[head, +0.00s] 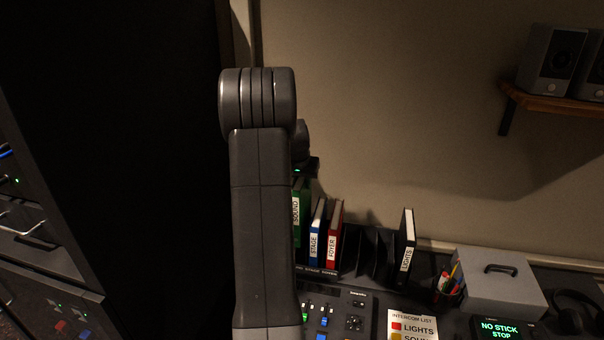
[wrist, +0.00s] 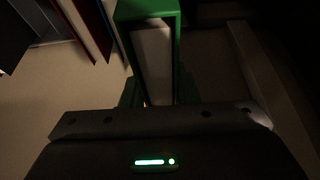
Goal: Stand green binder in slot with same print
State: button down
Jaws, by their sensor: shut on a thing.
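The green binder (head: 297,192), labelled SOUND, is upright just right of my arm in the head view, its top higher than the neighbouring binders. My gripper (wrist: 156,100) is shut on it; the wrist view shows its green cover (wrist: 146,11) around pale pages. The head view shows only a little of the gripper behind my arm. The black rack (head: 370,252) has upright dividers and a strip of small print (head: 318,271) along its front, too small to read surely. My arm hides the rack's left end and part of the binder, so I cannot tell whether its foot is in a slot.
Blue STAGE (head: 316,236) and red FOYER (head: 334,238) binders stand close right of the green one. A LIGHTS binder (head: 406,255) stands at the rack's right, past empty-looking slots. A pen cup (head: 446,290), grey box (head: 499,285) and intercom list (head: 411,324) are further right.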

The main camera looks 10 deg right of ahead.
jog(key=shift+f+b, duration=2.85)
jog(key=shift+f, duration=3.1)
jog(key=shift+b, duration=0.5)
jog(key=shift+f, duration=0.3)
jog(key=c, duration=1)
grip_release()
jog(key=shift+c, duration=0.2)
jog(key=shift+s, duration=0.1)
jog(key=b+v, duration=0.2)
jog(key=v, duration=1.1)
jog(key=shift+s+r, duration=0.2)
jog(key=shift+r, duration=0.15)
jog(key=shift+f, duration=0.1)
